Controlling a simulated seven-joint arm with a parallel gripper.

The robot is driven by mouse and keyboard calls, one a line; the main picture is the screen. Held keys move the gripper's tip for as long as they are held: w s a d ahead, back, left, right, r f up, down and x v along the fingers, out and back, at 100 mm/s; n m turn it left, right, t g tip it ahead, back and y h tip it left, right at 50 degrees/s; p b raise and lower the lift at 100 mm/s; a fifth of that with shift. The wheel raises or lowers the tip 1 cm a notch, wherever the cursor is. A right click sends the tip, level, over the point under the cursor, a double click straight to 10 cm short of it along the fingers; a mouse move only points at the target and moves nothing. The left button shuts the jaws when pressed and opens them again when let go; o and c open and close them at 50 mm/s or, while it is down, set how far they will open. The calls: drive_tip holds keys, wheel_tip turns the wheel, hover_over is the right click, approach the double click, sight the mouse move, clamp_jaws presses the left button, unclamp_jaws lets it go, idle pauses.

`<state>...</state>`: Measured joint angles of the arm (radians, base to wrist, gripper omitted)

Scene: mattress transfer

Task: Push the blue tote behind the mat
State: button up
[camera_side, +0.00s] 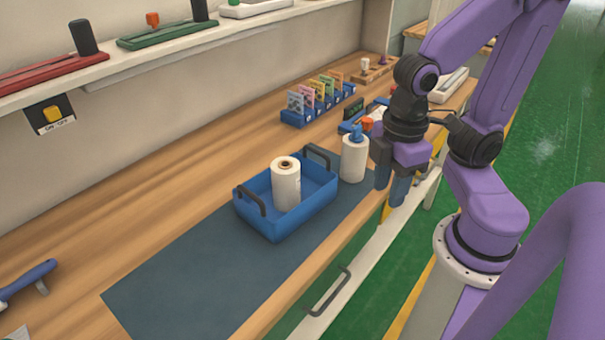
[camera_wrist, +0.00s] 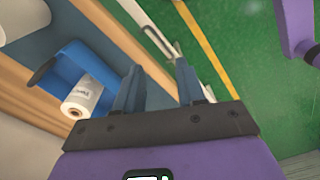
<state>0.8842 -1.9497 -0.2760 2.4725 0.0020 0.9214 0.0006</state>
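The blue tote (camera_side: 302,217) stands on the dark blue-grey mat (camera_side: 190,285), toward the mat's right end in the side view. The tote has two dark handles and holds an upright white roll (camera_side: 287,186). In the wrist view the tote (camera_wrist: 72,62) and the roll (camera_wrist: 82,98) show at the left. My gripper (camera_side: 391,196) hangs past the bench's front edge, right of the tote and apart from it. In the wrist view its two fingers (camera_wrist: 160,92) are spread, with nothing between them.
A white bottle with a blue cap (camera_side: 354,160) stands just right of the tote. A blue rack of colored packets (camera_side: 318,105) is farther back. Bare bench (camera_side: 160,205) lies behind the mat, below the wall. A blue-handled tool (camera_side: 28,280) lies at far left.

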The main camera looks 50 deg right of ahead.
sight(322, 153)
drive_tip(key=w+m, duration=0.1)
drive_tip(key=w, duration=0.1)
drive_tip(key=w+a, duration=0.1)
drive_tip(key=w, duration=0.2)
drive_tip(key=w+a+m, duration=0.1)
drive_tip(key=w, duration=0.1)
drive_tip(key=shift+w+r+m, duration=0.3)
clamp_jaws()
drive_tip(key=w+d+f+m, duration=0.1)
drive_tip(key=w+m, duration=0.1)
drive_tip(key=w, duration=0.4)
drive_tip(key=w+d+m+g, duration=0.1)
drive_tip(key=w+d+m, duration=0.1)
drive_tip(key=w, duration=0.5)
drive_tip(key=w+d+f+m, duration=0.1)
drive_tip(key=w+m, duration=0.1)
drive_tip(key=w, duration=0.4)
drive_tip(key=shift+w+d+f+h, duration=0.25)
drive_tip(key=shift+d+f+h, duration=0.05)
drive_tip(key=shift+d+f, duration=0.05)
drive_tip(key=w+d+f+m+g, duration=0.1)
drive_tip(key=w+d+f+m, duration=0.3)
drive_tip(key=w+d, duration=0.35)
drive_tip(key=s, duration=0.8)
drive_tip(key=s+d, duration=0.1)
drive_tip(key=s, duration=0.3)
drive_tip(key=shift+s+f, duration=0.15)
drive_tip(key=shift+s, duration=0.05)
drive_tip(key=shift+f, duration=0.5)
